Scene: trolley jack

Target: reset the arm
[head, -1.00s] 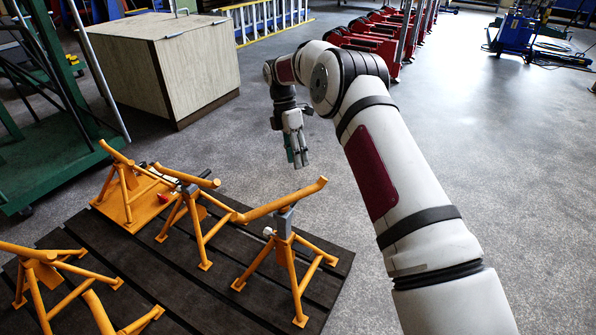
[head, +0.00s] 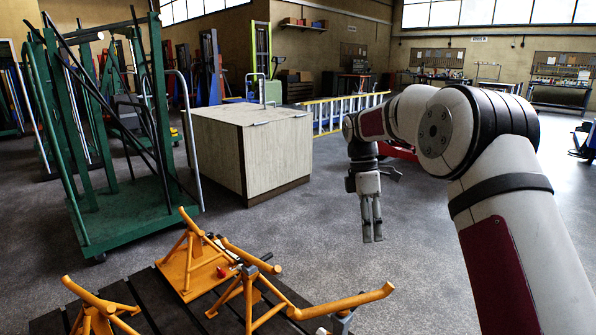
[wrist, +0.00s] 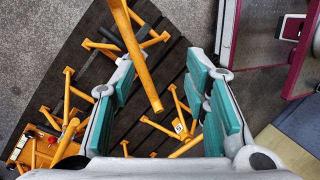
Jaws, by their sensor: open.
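My gripper (head: 373,238) hangs from my raised arm, fingers pointing down, over bare floor to the right of the wooden cabinet in the head view. In the wrist view, my gripper (wrist: 168,62) shows two teal-padded fingers spread apart with nothing held between them. Orange stands (head: 250,295) are on a dark slatted platform (head: 150,310) at the lower left of the head view. The stands (wrist: 140,55) also show beyond and between the fingers in the wrist view. My gripper is apart from them.
The wooden cabinet (head: 270,165) stands left of my gripper. A green rack trolley (head: 120,210) is further left, with a yellow ladder (head: 340,112) behind the cabinet. Workbenches line the back wall. Grey floor is open around and beyond my gripper.

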